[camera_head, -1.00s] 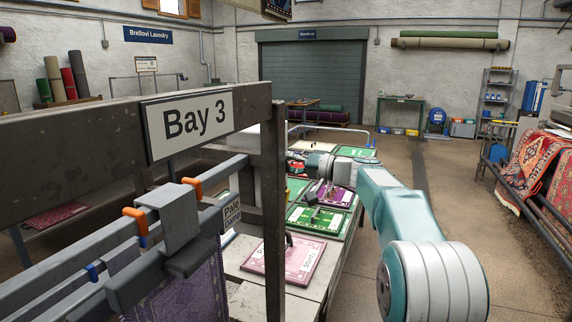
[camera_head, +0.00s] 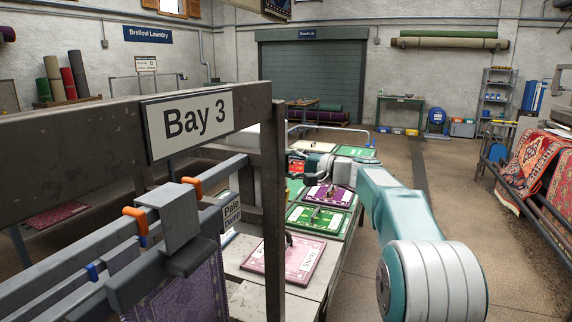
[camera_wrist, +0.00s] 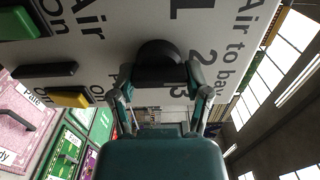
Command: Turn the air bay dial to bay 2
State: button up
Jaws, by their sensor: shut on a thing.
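In the wrist view the air bay dial (camera_wrist: 158,54) is a black round knob on a pale panel (camera_wrist: 120,45). The fingers stand near the 3. I cannot tell which number the dial points to.
Beside the dial are a dark bar (camera_wrist: 40,70), a yellow bar (camera_wrist: 72,98) and a green block (camera_wrist: 18,23). In the head view a "Bay 3" frame (camera_head: 262,190) stands close at left. Coloured boards lie on the tables; a rug rack (camera_head: 530,180) is at right.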

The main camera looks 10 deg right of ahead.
jog(key=shift+f, duration=0.3)
jog(key=o, duration=1.2)
jog(key=shift+w, duration=0.15)
jog(key=shift+c, duration=0.2)
jog(key=shift+r, duration=0.1)
jog(key=shift+d, duration=0.15)
jog(key=v, duration=1.2)
